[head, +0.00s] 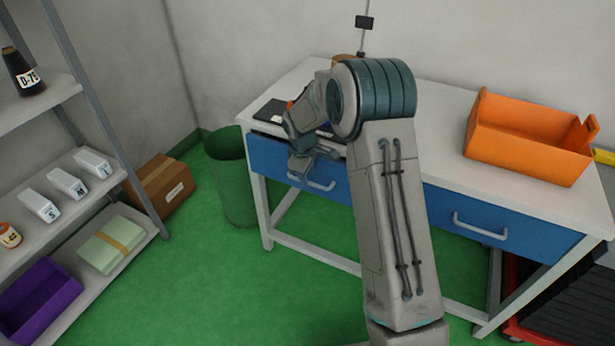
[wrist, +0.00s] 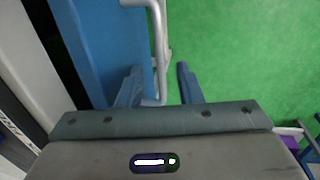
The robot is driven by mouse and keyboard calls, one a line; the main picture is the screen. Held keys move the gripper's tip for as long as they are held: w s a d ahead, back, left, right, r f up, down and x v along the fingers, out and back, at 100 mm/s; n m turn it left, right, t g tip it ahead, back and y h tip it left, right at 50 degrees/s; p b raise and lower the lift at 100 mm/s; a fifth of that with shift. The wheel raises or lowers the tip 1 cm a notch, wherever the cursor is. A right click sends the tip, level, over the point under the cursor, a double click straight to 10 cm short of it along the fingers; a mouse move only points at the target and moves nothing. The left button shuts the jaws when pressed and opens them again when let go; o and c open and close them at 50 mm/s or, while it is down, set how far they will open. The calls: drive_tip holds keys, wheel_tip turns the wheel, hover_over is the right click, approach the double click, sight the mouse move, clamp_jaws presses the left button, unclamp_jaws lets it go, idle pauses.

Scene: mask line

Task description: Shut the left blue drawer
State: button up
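The left blue drawer (head: 270,158) is under the white table, behind my arm in the head view. A dark gap along its top edge suggests it stands slightly out. Its pale handle (head: 318,186) is partly visible below my gripper (head: 312,158). In the wrist view the blue drawer front (wrist: 105,40) is at the left, and the handle (wrist: 160,40) runs down between the two fingers of my gripper (wrist: 160,84). The fingers are apart, with space visible beside the handle. Contact with the handle cannot be told.
The right blue drawer (head: 530,224) looks flush. An orange bin (head: 525,150) stands on the white table (head: 440,110). A green waste bin (head: 232,185) is left of the table. A shelf rack (head: 40,115) and a cardboard box (head: 163,186) are farther left. Green floor is clear before the table.

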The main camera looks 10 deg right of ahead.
wheel_tip(320, 180, up, 11)
drive_tip(key=s+a, duration=0.1)
drive_tip(key=shift+s+r+p, duration=0.15)
drive_tip(key=shift+s+p, duration=0.2)
drive_tip(key=shift+s, duration=0.05)
drive_tip(key=shift+a, duration=0.1)
